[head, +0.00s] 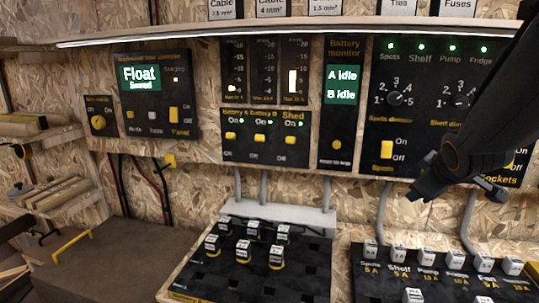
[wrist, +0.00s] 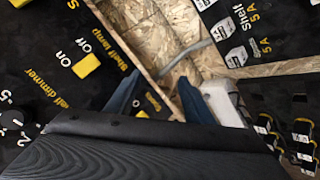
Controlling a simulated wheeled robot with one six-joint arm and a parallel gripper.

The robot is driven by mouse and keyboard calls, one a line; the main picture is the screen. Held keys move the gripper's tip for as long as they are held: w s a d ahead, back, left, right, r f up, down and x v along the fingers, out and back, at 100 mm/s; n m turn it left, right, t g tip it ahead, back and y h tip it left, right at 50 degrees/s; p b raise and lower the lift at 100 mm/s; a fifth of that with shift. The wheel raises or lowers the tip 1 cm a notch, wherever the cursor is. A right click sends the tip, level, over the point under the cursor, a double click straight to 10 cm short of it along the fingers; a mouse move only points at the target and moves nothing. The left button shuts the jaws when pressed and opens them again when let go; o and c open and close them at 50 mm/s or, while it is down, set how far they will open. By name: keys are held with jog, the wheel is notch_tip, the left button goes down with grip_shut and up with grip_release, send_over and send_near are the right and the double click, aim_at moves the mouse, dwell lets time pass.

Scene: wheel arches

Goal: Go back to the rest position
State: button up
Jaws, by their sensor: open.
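My gripper (head: 458,188) hangs from the dark arm at the right of the head view, in front of the lower edge of the right switch panel (head: 420,110).
A battery monitor (head: 341,88) and a charger panel (head: 155,95) are on the chipboard wall. Two sloping fuse boards, one in the middle (head: 215,275) and one at the right (head: 385,280), stand below. A brown worktop (head: 100,265) is at lower left. A lit shelf (head: 300,32) runs above.

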jog(key=s+a+f+m+g+y+p, duration=0.1)
jog(key=s+a+f+m+g+p, duration=0.1)
jog(key=s+a, duration=0.7)
jog(key=s+a+f+m+g+y+p, duration=0.1)
jog(key=s+a+f+m+g+y, duration=0.1)
jog(key=s+a+f+g, duration=0.5)
jog(key=s+a+f+m, duration=0.1)
jog(key=s+a+f, duration=0.1)
jog(key=s+a, duration=0.1)
jog(key=shift+s+f+m+g+p, duration=0.2)
jog(key=shift+s+m+g+p, duration=0.1)
jog(key=shift+m+p, duration=0.1)
